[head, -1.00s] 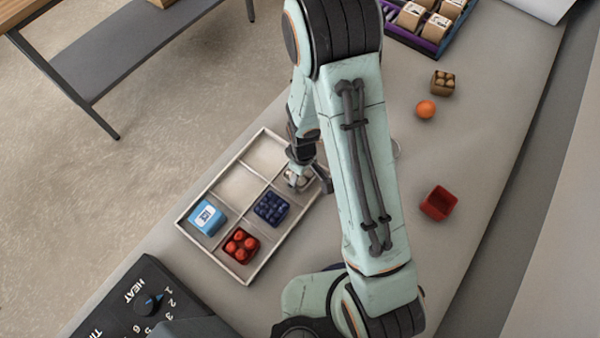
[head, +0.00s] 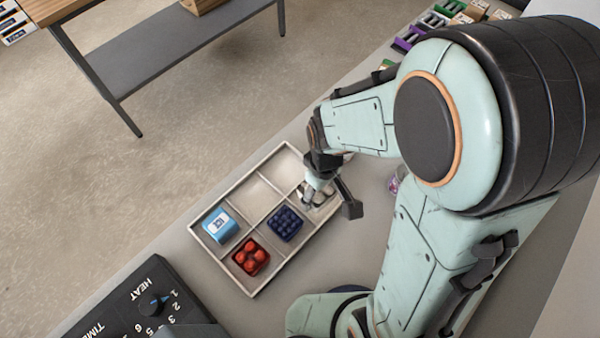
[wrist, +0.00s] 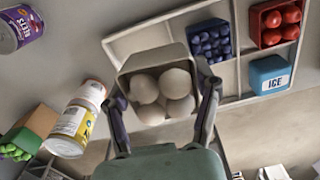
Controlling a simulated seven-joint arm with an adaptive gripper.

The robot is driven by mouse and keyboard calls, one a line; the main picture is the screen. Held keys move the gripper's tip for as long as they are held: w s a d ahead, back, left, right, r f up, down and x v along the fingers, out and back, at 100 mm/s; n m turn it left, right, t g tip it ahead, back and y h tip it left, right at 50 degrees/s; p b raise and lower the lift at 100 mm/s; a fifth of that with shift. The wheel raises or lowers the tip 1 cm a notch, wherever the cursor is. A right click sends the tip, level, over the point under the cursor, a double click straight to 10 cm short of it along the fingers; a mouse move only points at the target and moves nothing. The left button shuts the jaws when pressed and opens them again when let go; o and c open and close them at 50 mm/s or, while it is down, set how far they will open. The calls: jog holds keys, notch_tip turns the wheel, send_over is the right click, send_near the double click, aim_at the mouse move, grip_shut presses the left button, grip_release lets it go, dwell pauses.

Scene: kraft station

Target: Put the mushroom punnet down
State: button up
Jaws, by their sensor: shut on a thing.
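The mushroom punnet (wrist: 160,93) is a grey-brown square box with several pale, round mushrooms. My gripper (wrist: 163,90) is shut on it, one finger on each side. In the head view my gripper (head: 326,188) is at the right side of the white divided tray (head: 228,270), and the punnet (head: 318,197) is partly hidden by it. The punnet is at the compartment beside the blueberry punnet (head: 285,223). I cannot tell whether it rests on the tray floor or hangs just above it.
The tray also holds a red tomato punnet (head: 251,258) and a blue ice box (head: 220,226). Compartments at the back are empty. A control panel (head: 140,305) stands front left. The wrist view shows a purple beets can (wrist: 20,28) and a yellow-labelled can (wrist: 75,130).

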jog(key=shift+s+a+r+n, duration=0.4)
jog(key=shift+s+a+r, duration=0.4)
jog(key=shift+a+r, duration=0.1)
jog(key=shift+w+a+f, duration=0.1)
jog(key=shift+w+a, duration=0.3)
jog(key=shift+w, duration=0.3)
jog(key=w+a+f, duration=0.2)
jog(key=w+f, duration=0.1)
jog(key=w, duration=0.4)
send_over(287, 173)
jog(key=f, duration=0.5)
jog(key=shift+s+d+f, duration=0.15)
jog(key=shift+s, duration=0.2)
jog(key=shift+w+f, duration=0.15)
jog(key=shift+f, duration=0.1)
jog(key=shift+w+f, duration=0.2)
jog(key=shift+f, duration=1.55)
jog(key=o, duration=1.1)
jog(key=shift+f, duration=0.1)
jog(key=shift+o, duration=0.2)
